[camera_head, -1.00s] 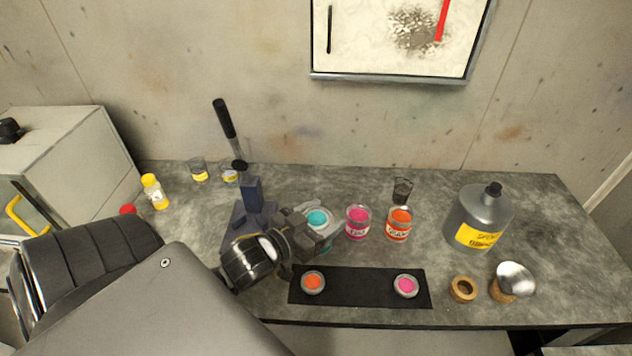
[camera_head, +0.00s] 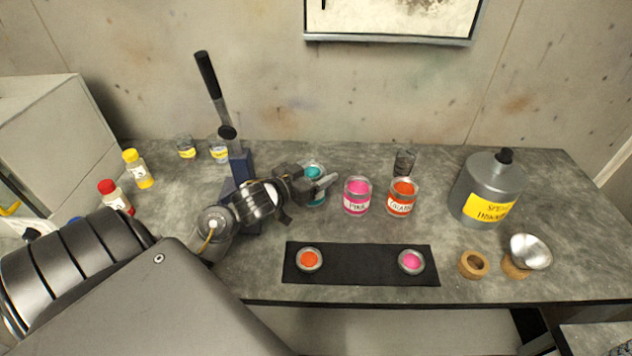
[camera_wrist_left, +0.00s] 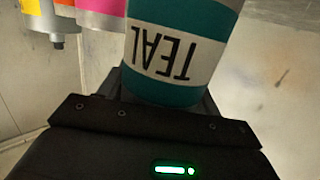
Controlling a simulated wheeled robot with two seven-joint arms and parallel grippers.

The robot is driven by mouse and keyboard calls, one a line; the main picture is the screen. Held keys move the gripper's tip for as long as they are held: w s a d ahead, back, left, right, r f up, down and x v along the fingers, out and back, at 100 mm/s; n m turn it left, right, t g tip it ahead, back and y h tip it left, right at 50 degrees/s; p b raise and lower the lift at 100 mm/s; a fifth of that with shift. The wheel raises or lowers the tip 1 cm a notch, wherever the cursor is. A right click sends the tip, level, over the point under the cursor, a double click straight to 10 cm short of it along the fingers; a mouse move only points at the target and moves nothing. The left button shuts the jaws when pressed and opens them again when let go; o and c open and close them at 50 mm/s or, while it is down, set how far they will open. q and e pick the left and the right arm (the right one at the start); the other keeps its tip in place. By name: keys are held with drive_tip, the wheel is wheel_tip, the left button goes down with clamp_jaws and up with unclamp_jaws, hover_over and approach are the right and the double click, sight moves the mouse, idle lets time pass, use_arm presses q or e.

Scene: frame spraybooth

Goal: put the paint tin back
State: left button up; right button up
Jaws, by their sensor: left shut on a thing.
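The teal paint tin (camera_head: 313,172) stands in a row with a pink tin (camera_head: 357,196) and an orange tin (camera_head: 402,197) on the grey bench. My left gripper (camera_head: 322,186) is shut on the teal tin from its near left side and hides part of it. In the left wrist view the teal tin (camera_wrist_left: 180,50) fills the space between the fingers, with its TEAL label upside down in the picture. I cannot tell whether its base touches the bench. My right gripper is not in view.
A black mat (camera_head: 360,264) holds an orange pot (camera_head: 309,259) and a pink pot (camera_head: 411,261). A lever press (camera_head: 241,165) stands left of the tins, close to my left arm. A grey solvent jug (camera_head: 487,187) stands at right. Bench is clear between the orange tin and jug.

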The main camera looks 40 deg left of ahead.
use_arm(q)
drive_tip(key=shift+w+a+f, duration=0.2)
drive_tip(key=shift+f, duration=0.15)
wheel_tip(320, 180, down, 3)
drive_tip(key=shift+f, duration=0.1)
drive_tip(key=shift+f, duration=0.15)
drive_tip(key=o, duration=1.2)
drive_tip(key=shift+o, duration=0.2)
